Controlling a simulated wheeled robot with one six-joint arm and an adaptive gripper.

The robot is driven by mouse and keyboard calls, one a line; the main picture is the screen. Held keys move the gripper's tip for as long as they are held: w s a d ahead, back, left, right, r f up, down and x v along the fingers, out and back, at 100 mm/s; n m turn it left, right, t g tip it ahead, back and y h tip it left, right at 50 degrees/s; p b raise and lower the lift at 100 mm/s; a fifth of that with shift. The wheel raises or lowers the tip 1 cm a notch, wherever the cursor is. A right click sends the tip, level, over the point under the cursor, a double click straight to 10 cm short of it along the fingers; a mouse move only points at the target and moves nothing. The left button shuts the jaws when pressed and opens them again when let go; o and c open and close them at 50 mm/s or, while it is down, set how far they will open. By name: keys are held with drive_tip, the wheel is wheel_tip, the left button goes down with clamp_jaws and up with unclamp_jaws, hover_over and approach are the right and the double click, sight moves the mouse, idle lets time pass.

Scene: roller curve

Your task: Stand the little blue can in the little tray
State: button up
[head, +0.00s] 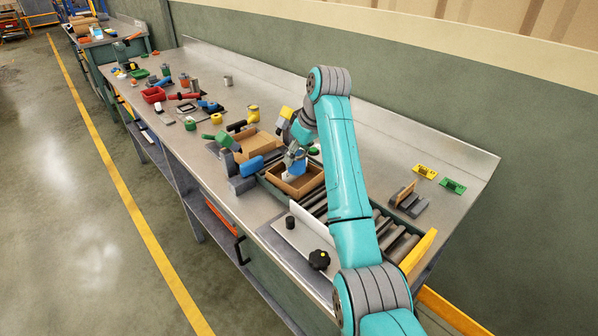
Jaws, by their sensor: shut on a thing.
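A small brown tray (311,184) with low walls sits on the roller track, right of the middle of the bench. My gripper (296,159) points down over this tray and is shut on the little blue can (298,169). The can looks upright and is low, at or inside the tray. I cannot tell whether its base touches the tray floor. My fingers hide the can's upper part.
A second brown tray (262,141) lies just behind to the left. A blue cylinder (250,166) rests on grey blocks beside the tray. A black knob (319,260) stands in front.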

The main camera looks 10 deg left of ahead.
sight(297, 172)
drive_tip(key=shift+f, duration=3)
drive_tip(key=shift+f, duration=0.1)
drive_tip(key=o, duration=1.4)
drive_tip(key=shift+c, duration=0.2)
